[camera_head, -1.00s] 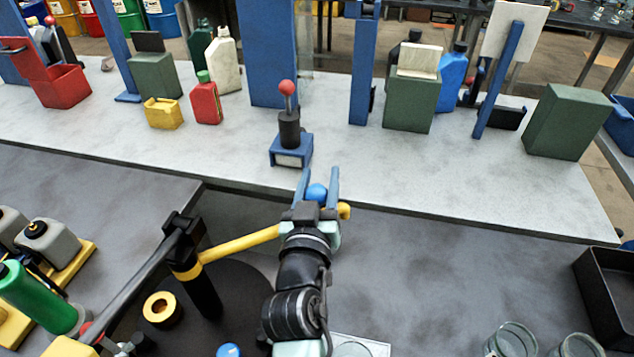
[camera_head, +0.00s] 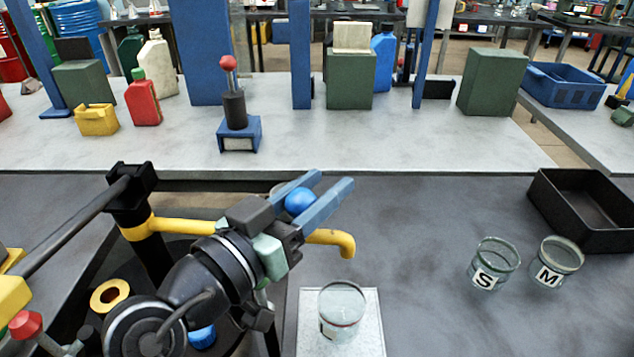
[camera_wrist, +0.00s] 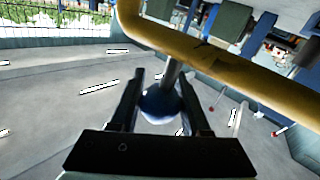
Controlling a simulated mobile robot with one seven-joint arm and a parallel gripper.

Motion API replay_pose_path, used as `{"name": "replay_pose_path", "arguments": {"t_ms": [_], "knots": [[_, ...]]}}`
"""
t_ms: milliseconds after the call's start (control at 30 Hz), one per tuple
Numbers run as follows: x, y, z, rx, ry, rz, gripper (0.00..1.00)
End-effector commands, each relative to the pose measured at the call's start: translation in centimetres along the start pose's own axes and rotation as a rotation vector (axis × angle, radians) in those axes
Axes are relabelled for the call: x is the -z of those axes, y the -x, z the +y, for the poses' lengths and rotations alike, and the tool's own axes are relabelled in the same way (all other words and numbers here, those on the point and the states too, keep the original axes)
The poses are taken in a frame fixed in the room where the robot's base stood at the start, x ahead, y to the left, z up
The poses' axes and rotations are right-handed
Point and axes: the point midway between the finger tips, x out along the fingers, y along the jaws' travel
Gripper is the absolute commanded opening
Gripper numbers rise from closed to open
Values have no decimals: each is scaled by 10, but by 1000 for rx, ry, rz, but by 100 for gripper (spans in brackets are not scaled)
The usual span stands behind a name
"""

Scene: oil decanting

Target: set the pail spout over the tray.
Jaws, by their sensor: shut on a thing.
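The yellow pail spout (camera_head: 190,228) runs right from a black upright post, and its bent outlet (camera_head: 345,244) points down. A blue ball knob (camera_head: 300,202) is fixed to the spout by a short stem, seen in the wrist view. My gripper (camera_head: 333,180) is shut on this knob, with one finger on each side; the wrist view also shows the knob (camera_wrist: 160,103) between the fingers, below the spout (camera_wrist: 215,62). The black tray (camera_head: 570,232) stands at the right, well apart from the outlet. My arm hides part of the spout and the pail.
A glass jar (camera_head: 342,312) stands on a pale square plate (camera_head: 310,335) in front of the outlet. Jars marked S (camera_head: 495,264) and M (camera_head: 557,262) stand left of and in front of the tray.

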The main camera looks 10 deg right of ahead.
Motion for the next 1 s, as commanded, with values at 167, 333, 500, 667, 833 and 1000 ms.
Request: {"name": "replay_pose_path", "arguments": {"t_ms": [167,333,500,667,833,1000], "knots": [[-3,14,10,-73,0,-14,0],[-3,21,15,-109,0,-22,0],[-3,24,18,-123,1,-25,0],[-3,24,18,-125,2,-26,0],[-4,24,18,-124,3,-27,50],[-4,24,18,-123,2,-26,76]]}}
